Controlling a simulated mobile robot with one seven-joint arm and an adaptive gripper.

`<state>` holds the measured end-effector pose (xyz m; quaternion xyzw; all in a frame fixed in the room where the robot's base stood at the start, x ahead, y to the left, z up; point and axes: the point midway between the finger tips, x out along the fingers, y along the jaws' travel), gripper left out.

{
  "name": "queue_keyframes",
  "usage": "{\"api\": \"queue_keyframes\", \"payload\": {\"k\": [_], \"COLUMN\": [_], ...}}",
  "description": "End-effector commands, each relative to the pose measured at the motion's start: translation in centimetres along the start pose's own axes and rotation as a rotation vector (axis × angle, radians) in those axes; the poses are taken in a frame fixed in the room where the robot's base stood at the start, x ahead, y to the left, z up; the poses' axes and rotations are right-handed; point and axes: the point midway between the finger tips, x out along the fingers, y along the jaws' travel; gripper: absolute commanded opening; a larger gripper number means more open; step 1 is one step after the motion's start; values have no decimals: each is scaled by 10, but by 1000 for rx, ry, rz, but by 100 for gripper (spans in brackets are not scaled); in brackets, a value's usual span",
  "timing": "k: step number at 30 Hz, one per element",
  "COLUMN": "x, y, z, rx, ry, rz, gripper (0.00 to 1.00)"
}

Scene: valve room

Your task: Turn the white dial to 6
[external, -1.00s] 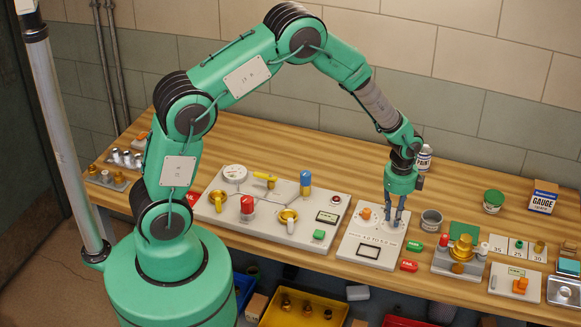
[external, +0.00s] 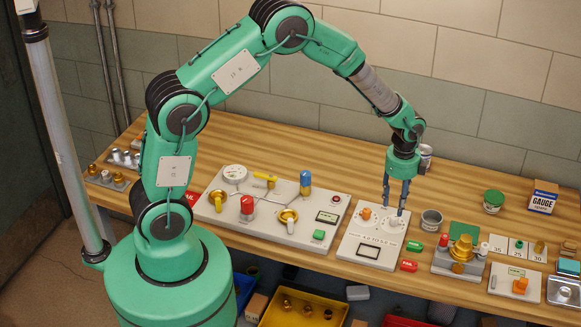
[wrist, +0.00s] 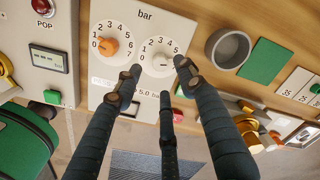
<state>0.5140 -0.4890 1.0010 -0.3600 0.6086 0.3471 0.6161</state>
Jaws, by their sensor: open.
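The spot past 5 is covered by my right finger. A small dark mark lies on the knob's right side, but I cannot tell its exact reading. My gripper (external: 395,211) is open just above the dial.
A grey round cup (external: 431,219) stands right of the panel, with red and green tags (external: 409,265) nearby. A larger panel with valves and a gauge (external: 234,174) lies to the left. The bench behind is mostly clear.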

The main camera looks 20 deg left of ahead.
Motion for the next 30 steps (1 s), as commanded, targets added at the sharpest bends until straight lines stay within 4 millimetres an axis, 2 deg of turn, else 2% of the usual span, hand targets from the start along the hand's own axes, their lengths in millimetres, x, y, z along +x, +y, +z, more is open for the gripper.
{"api": "queue_keyframes", "payload": {"k": [1,6,12,18,30], "x": [-10,-36,-56,-62,-62], "y": [0,0,0,0,0], "z": [0,0,0,0,0], "rx": [0,0,0,0,0], "ry": [1,1,0,0,0], "rz": [-2,-2,0,0,0], "gripper": [40,40,40,40,40]}}
